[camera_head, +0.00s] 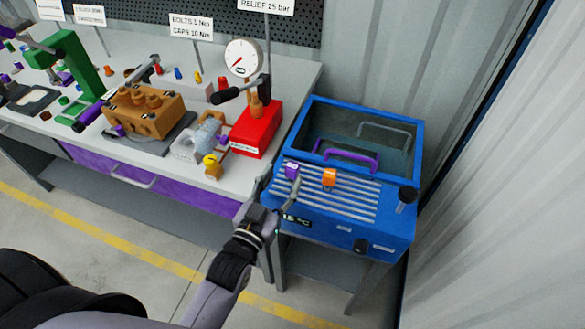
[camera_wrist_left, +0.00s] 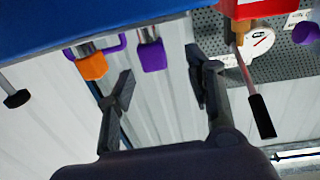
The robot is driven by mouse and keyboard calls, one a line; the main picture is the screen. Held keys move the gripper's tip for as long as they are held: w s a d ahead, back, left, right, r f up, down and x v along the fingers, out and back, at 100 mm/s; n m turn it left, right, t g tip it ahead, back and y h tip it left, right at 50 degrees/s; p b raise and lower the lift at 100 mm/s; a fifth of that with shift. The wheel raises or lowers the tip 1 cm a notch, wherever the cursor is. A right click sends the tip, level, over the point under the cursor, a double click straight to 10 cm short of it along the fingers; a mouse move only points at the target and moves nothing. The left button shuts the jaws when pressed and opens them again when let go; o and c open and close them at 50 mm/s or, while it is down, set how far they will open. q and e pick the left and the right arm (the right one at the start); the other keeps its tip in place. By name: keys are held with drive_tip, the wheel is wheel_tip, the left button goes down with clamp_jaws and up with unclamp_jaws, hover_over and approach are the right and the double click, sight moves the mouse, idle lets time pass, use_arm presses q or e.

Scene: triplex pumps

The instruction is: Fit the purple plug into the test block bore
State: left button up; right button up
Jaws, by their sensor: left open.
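The purple plug (camera_head: 291,170) stands on the slatted front ledge of the blue bath (camera_head: 345,224), left of an orange plug (camera_head: 329,177). In the left wrist view the purple plug (camera_wrist_left: 152,55) shows beyond and between the fingertips, with clear space around it. My left gripper (camera_head: 281,180) is open and empty at the bath's front left; its fingers also show spread in the left wrist view (camera_wrist_left: 160,77). A grey block (camera_head: 205,138) on the bench, beside the red pump, may be the test block; its bore cannot be made out. My right gripper is not in view.
The red pump (camera_head: 258,130) with a gauge (camera_head: 243,58) and black-handled lever stands at the bench's right end. A brown pump block (camera_head: 145,110) and a green press (camera_head: 75,65) are further left.

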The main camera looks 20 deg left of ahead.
sight(290, 172)
use_arm(q)
drive_tip(key=w, duration=0.2)
drive_tip(key=w+d+p, duration=0.1)
drive_tip(key=w, duration=0.1)
drive_tip(key=shift+w+d+r, duration=0.1)
drive_tip(key=shift+w, duration=0.45)
drive_tip(key=shift+s, duration=0.1)
drive_tip(key=shift+c, duration=0.8)
clamp_jaws()
